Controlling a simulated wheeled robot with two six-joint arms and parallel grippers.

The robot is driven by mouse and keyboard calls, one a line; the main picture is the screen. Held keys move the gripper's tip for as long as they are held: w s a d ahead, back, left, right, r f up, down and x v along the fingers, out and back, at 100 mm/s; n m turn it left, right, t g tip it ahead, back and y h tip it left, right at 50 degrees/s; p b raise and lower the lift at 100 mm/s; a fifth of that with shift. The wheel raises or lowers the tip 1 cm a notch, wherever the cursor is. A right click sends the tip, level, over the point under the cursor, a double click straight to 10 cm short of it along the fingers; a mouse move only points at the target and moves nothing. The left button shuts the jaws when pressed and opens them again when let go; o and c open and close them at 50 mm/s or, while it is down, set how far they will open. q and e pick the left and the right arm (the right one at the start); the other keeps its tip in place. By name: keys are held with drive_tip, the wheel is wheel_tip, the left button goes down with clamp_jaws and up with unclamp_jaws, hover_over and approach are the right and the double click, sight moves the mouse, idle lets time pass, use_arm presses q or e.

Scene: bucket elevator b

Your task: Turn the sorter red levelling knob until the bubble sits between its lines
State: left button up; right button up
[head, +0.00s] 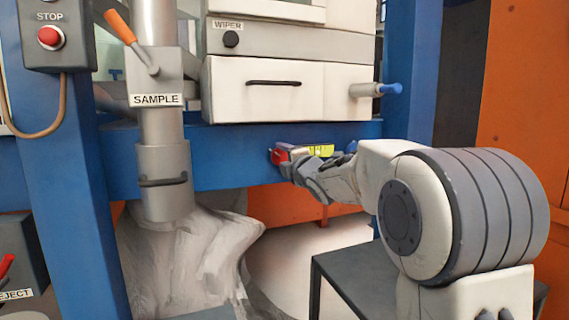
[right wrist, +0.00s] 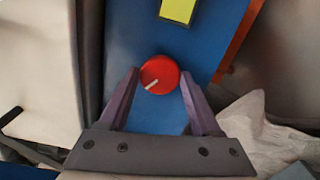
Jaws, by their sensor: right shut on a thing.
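The red levelling knob (head: 277,155) sits on the blue cross beam of the sorter, and it fills the space between my fingertips in the right wrist view (right wrist: 159,70). Its white mark points to the lower left there. My right gripper (head: 287,163) is shut on the knob, with one purple-grey finger on each side of it in the right wrist view (right wrist: 159,82). The yellow bubble level (head: 321,150) is just right of the knob, and part of it shows in the right wrist view (right wrist: 178,9). The bubble's place between its lines is too small to tell. My left gripper is out of view.
A grey SAMPLE pipe (head: 163,135) with an orange handle stands left of the knob, a pale sack (head: 185,250) below it. A white WIPER drawer (head: 285,90) is above the beam. A dark table (head: 355,265) stands below my right arm.

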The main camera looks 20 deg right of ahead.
drive_tip(key=shift+f, duration=0.1)
idle(0.3)
drive_tip(key=o, duration=1.3)
drive_tip(key=shift+o, duration=0.2)
drive_tip(key=s+p, duration=0.2)
drive_tip(key=s, duration=0.8)
drive_tip(key=shift+s+d, duration=0.15)
drive_tip(key=shift+s, duration=0.1)
